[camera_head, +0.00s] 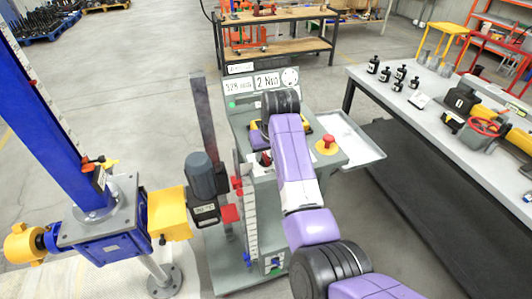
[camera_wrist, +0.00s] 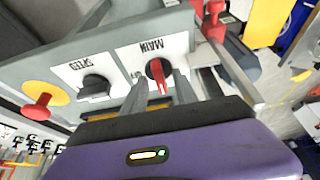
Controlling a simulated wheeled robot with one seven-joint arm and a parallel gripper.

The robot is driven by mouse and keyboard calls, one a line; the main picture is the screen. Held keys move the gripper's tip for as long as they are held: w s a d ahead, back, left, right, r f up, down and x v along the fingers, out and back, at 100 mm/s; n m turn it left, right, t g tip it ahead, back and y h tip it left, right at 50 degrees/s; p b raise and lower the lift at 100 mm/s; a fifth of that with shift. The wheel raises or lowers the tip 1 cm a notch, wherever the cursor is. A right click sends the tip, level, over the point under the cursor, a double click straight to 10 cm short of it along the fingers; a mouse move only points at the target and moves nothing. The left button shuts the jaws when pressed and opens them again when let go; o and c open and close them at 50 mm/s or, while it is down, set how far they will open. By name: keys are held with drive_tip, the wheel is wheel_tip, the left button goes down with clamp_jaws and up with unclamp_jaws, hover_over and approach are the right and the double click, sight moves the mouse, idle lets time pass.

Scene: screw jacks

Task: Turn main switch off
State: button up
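The main switch (camera_wrist: 159,72) is a red handle on a dark round base, on a white plate marked MAIN that appears upside down in the wrist view. My gripper (camera_wrist: 160,84) is open, with one finger on each side of the red handle. Gaps seem to show between the fingers and the handle, but I cannot tell whether they touch. In the head view a small red and dark part of the switch (camera_head: 264,159) shows beside my arm, which hides the fingertips. The grey control stand (camera_head: 240,116) carries the switch.
A black SPEED knob (camera_wrist: 95,85) and a red mushroom button (camera_wrist: 43,98) on a yellow disc sit beside the switch. A grey motor (camera_head: 203,175) stands left of the stand. A tray (camera_head: 350,140) and a workbench (camera_head: 440,120) are on the right.

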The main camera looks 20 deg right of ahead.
clamp_jaws()
